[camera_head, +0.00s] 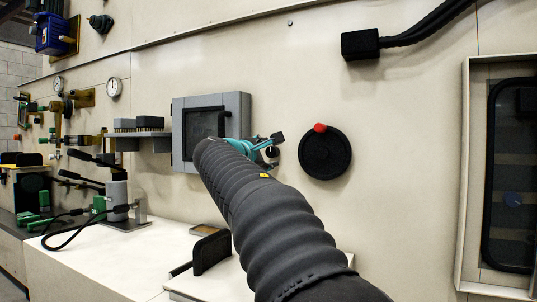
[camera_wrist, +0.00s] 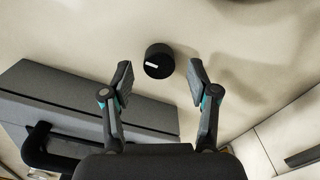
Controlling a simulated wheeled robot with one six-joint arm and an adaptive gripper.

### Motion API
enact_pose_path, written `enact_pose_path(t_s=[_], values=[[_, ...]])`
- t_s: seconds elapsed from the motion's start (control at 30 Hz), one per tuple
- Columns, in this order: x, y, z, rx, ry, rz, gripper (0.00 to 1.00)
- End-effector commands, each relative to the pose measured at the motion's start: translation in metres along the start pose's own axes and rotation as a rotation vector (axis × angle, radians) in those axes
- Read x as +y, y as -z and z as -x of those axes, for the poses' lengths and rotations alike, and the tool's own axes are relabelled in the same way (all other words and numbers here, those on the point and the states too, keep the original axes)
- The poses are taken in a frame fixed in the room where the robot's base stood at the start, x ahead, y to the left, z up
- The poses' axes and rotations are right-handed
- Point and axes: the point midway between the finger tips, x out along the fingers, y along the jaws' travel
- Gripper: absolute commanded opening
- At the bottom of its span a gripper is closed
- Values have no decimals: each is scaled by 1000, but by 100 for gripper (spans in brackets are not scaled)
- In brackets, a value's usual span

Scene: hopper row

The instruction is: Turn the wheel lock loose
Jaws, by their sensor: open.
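The black wheel (camera_head: 325,153) with a red knob (camera_head: 320,128) on its rim is mounted on the cream wall, right of my gripper (camera_head: 273,148). In the wrist view a small round black knob (camera_wrist: 158,61) with a white bar mark sits on the wall; it looks like the wheel lock. My gripper (camera_wrist: 159,70) is open, with one finger on each side of this knob in the picture. I see no contact, and the gap in depth is hard to judge. In the head view my gripper and arm largely hide the knob.
A grey box with a door (camera_head: 240,104) projects from the wall left of my gripper; it also fills the left of the wrist view (camera_wrist: 75,80). A black block with a cable (camera_head: 360,44) is above right. A framed window (camera_head: 468,180) stands far right.

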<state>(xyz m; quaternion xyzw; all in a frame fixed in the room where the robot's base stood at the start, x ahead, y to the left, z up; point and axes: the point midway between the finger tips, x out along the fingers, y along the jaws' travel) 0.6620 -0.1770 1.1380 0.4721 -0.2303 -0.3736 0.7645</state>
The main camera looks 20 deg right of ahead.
Motion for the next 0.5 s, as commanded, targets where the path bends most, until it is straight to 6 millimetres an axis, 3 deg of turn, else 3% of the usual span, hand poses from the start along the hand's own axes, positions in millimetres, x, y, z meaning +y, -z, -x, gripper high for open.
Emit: enact_pose_path(t_s=[0.3, 0.5], values=[[1, 0, 64, 4, -2, -1, 60], [0, 0, 93, 2, -1, 0, 60]])
